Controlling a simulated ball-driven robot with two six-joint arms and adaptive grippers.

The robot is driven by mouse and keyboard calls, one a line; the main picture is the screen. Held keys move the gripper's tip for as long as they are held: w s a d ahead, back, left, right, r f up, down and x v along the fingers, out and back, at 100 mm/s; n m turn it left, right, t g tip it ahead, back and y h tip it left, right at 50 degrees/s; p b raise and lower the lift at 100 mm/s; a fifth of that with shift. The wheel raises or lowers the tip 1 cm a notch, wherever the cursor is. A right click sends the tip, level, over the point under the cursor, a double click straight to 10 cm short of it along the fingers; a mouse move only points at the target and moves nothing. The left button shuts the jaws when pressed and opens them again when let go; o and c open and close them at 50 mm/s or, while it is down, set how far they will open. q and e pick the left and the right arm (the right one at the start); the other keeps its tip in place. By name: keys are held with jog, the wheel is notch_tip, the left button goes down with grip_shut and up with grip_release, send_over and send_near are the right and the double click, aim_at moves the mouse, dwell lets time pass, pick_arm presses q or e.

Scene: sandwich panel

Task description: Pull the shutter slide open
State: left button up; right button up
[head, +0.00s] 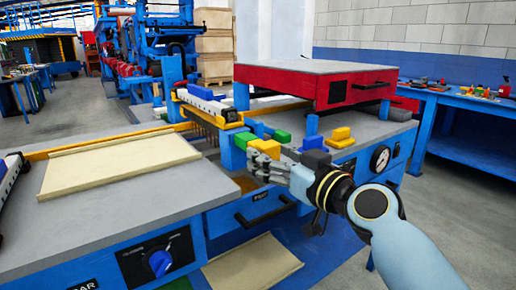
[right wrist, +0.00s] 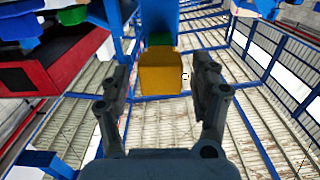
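My right gripper (head: 262,164) reaches in from the lower right in the head view, by a row of coloured blocks under the red-sided press. In the right wrist view the right gripper (right wrist: 160,85) is open. A yellow block (right wrist: 160,72) shows between its fingers, with a gap on each side. A yellow block (head: 265,147) also shows just above the fingertips in the head view, with a green block (head: 245,139) beside it. I cannot tell for sure which part is the shutter slide. My left gripper is not in view.
A cream panel (head: 115,163) lies on the grey table at left. A red press (head: 340,90) overhangs the blocks. Below are a blue drawer (head: 235,222) with a black handle and another cream sheet (head: 252,265) on the floor. A dial gauge (head: 380,158) is right of my gripper.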

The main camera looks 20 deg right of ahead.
jog(key=shift+s, duration=0.1)
jog(key=shift+b+v, duration=0.35)
jog(key=shift+v, duration=4.05)
jog(key=shift+r, duration=0.1)
jog(key=s+d+f+m+g+h, duration=0.1)
jog(key=s+d+f+g+h, duration=0.2)
jog(key=f, duration=1)
jog(key=s+d+f+g, duration=0.1)
jog(key=s+f+g, duration=0.3)
jog(key=f, duration=0.9)
jog(key=s+d+f+m+g+h, duration=0.15)
jog(key=s+f, duration=0.35)
jog(key=f, duration=0.8)
jog(key=s+d+f+g, duration=0.2)
jog(key=s+f, duration=0.4)
jog(key=s, duration=0.5)
jog(key=s+d+f+g+h, duration=0.1)
jog(key=s+f, duration=0.5)
jog(key=s, duration=0.6)
jog(key=s+d+f+m+g+h, duration=0.1)
jog(key=s+d+f+g, duration=0.2)
jog(key=s, duration=0.8)
jog(key=shift+s+f+g+h, duration=0.15)
jog(key=shift+f+g, duration=0.35)
jog(key=shift+f, duration=0.35)
jog(key=shift+s+f+g+h, duration=0.1)
jog(key=shift+f+g, duration=0.35)
jog(key=shift+f, duration=0.4)
